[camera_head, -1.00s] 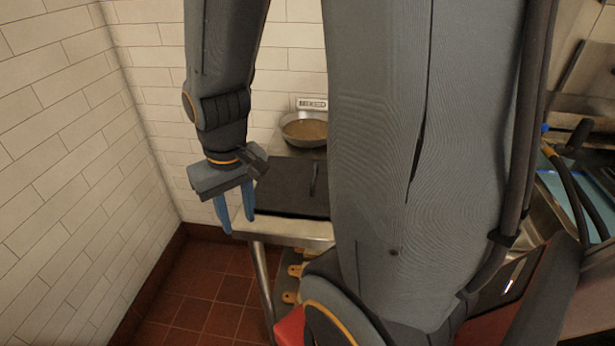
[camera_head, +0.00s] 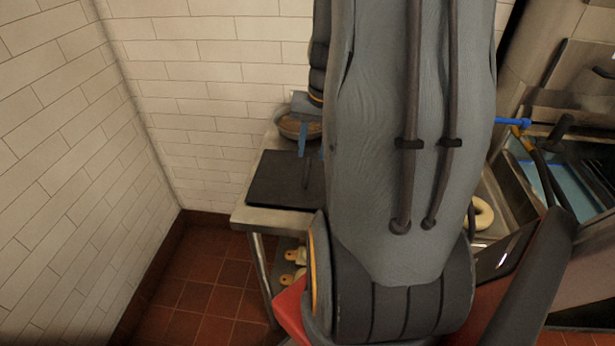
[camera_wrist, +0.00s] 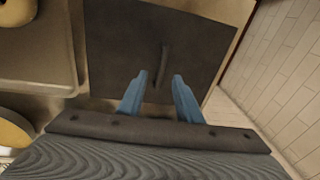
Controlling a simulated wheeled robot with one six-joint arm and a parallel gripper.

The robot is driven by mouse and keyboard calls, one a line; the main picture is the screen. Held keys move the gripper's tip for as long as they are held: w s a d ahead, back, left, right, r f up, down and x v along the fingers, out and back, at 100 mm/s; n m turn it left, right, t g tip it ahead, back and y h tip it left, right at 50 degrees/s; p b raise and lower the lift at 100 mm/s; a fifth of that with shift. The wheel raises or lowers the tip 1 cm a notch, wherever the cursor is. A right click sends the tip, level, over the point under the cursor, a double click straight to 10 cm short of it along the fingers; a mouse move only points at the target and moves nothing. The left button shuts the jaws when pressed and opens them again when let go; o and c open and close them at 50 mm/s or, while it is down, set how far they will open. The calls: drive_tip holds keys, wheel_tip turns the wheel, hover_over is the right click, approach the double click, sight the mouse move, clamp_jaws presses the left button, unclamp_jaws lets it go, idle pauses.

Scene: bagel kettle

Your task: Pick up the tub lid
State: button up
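The tub lid (camera_head: 272,187) is a dark, flat, square panel with a slim upright bar handle (camera_wrist: 163,64). It lies on the metal table (camera_head: 243,216) by the wall. In the wrist view the lid (camera_wrist: 118,38) fills the upper middle. My gripper (camera_wrist: 160,76) is open and empty, its two blue fingers apart and pointing toward the lid, with the handle just beyond and between the tips. In the head view my arm hides the lid's right part and most of my gripper. The gap between fingertips and handle cannot be judged exactly.
A round metal pan (camera_head: 291,126) with brown contents stands behind the lid. Several pale items (camera_head: 296,257) sit on the shelf below. A bagel (camera_head: 482,213) lies right of my arm. White tiled walls close off the left and back. Red floor (camera_head: 205,290) is clear at left.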

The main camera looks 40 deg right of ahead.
sight(308, 167)
drive_tip(key=shift+w+f+p, duration=0.2)
drive_tip(key=shift+f, duration=0.75)
drive_tip(key=shift+w+f+p, duration=0.25)
drive_tip(key=shift+f, duration=0.7)
drive_tip(key=shift+w+f+p, duration=0.2)
drive_tip(key=shift+f, duration=0.75)
drive_tip(key=shift+c, duration=0.5)
clamp_jaws()
